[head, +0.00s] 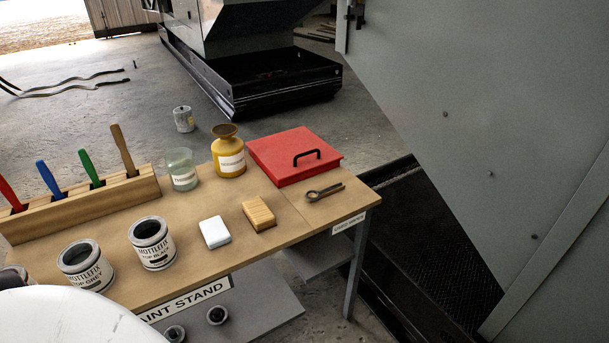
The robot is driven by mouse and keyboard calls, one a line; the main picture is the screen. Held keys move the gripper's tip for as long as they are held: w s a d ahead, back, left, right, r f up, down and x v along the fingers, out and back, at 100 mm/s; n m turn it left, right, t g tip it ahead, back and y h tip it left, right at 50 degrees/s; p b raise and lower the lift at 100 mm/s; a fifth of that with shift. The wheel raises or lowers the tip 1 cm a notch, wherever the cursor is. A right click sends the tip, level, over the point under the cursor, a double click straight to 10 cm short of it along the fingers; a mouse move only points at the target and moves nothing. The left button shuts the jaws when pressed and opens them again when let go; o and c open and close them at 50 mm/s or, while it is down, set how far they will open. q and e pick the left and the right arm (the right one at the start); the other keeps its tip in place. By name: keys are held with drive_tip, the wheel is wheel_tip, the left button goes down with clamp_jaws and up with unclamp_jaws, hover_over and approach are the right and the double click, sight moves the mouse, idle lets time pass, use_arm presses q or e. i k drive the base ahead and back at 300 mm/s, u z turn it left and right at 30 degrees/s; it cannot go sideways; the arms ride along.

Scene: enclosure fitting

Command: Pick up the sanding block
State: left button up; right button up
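A tan, ridged wooden-looking block (259,214) lies flat on the paint stand (196,264), near its front edge and right of the middle. It looks like the sanding block, but I see no label on it. A smaller white block (214,232) with rounded edges lies just left of it, with a narrow gap between them. Both blocks lie free on the wooden top, and nothing covers them. Neither of my grippers shows in the head view, so nothing is seen touching either block.
Black-topped cans (152,242) stand left of the blocks. Behind are a brush rack (82,203), a clear jug (181,169), a yellow bottle (229,156) and a red lidded box (293,155). A dark hand tool (324,192) lies right. A grey panel (500,100) rises at right.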

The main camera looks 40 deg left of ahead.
sight(260, 216)
drive_tip(key=i, duration=1.25)
drive_tip(key=u, duration=2.45)
